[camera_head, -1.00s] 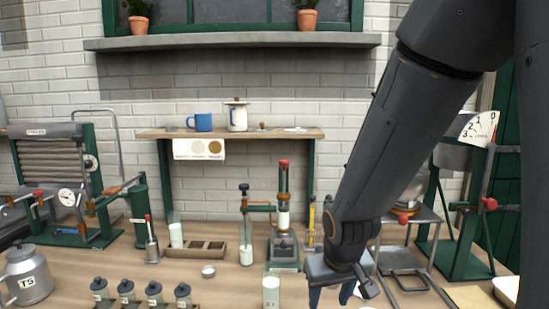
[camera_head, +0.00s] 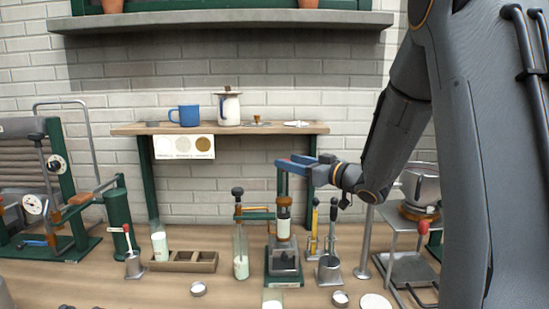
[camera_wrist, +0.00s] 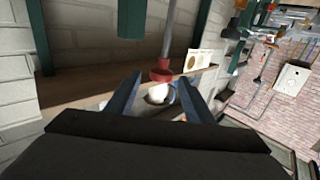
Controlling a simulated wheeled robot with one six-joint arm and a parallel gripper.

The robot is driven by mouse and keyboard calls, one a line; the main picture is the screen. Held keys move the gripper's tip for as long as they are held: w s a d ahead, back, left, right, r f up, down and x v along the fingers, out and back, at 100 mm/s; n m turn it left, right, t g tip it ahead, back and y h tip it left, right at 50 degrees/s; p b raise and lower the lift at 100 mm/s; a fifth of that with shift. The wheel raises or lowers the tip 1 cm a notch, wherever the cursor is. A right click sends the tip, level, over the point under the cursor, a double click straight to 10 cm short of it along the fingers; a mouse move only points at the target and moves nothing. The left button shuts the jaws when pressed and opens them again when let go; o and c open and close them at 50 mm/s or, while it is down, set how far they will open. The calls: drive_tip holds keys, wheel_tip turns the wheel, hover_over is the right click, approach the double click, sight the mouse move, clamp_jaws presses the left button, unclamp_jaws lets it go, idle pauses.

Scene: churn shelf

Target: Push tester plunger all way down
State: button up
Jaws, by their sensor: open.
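The tester (camera_head: 284,260) stands on the bench in the middle of the head view, with a green frame and a pale cylinder with orange bands. My gripper (camera_head: 288,162) is at the top of the tester, its blue fingers pointing left. The fingers hide the plunger's top in the head view. In the wrist view, the red plunger knob (camera_wrist: 162,72) on its grey rod (camera_wrist: 169,35) shows between the two open fingertips or just past them. That view looks upside down. I cannot tell whether a finger touches the knob.
A shelf (camera_head: 140,129) behind holds a blue mug (camera_head: 185,116) and a white jug (camera_head: 229,107). A tall tube with a dark knob (camera_head: 240,250) stands left of the tester. A yellow-handled tool (camera_head: 314,235) and a small canister (camera_head: 328,268) stand close on its right.

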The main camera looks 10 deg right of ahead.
drive_tip(key=p+x, duration=0.2)
drive_tip(key=x, duration=0.5)
drive_tip(key=shift+s, duration=0.1)
drive_tip(key=shift+c, duration=0.2)
clamp_jaws()
